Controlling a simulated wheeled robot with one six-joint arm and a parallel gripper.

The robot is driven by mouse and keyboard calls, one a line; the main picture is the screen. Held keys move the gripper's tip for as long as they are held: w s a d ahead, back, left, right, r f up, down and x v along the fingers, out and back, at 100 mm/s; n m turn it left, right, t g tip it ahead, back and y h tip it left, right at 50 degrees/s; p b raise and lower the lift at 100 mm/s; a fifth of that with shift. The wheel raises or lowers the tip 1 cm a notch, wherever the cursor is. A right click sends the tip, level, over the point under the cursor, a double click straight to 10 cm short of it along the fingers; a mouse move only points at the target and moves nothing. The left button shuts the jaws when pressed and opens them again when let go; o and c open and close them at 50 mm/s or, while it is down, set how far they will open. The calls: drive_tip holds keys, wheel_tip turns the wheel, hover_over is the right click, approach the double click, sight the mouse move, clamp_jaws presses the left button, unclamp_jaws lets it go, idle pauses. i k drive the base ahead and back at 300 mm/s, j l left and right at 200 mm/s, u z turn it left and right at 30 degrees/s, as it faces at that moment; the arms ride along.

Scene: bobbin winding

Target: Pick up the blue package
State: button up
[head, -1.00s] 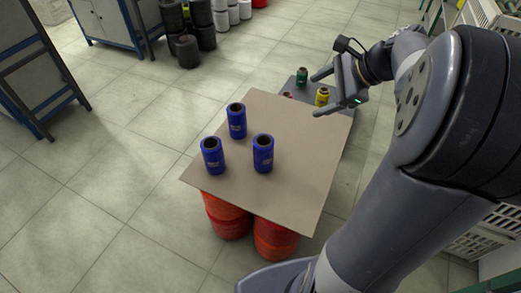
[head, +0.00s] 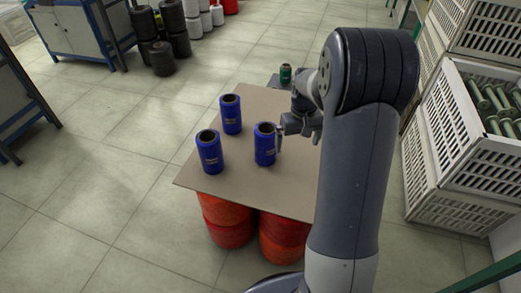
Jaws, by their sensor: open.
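Three blue packages stand upright on a brown board (head: 225,187). One blue package (head: 209,152) is at the front left, one (head: 230,114) is at the back, and one (head: 265,145) is at the right. My gripper (head: 280,141) is open beside the right blue package, at its right side. One finger shows close against that package; whether it touches, and where the other finger is, I cannot tell. My arm hides the right part of the board.
Red spools (head: 226,221) support the board. White crates (head: 482,145) with bobbins stand at the right. Blue cabinets (head: 75,32) and black spools (head: 162,58) are at the back left.

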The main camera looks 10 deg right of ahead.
sight(265, 154)
drive_tip(key=i+j+z, duration=0.15)
drive_tip(key=j, duration=0.15)
drive_tip(key=i+j+z, duration=0.2)
drive_tip(key=j, duration=0.15)
drive_tip(key=i+j+z, duration=0.15)
drive_tip(key=j, duration=0.15)
drive_tip(key=j+z, duration=0.15)
drive_tip(key=j, duration=0.2)
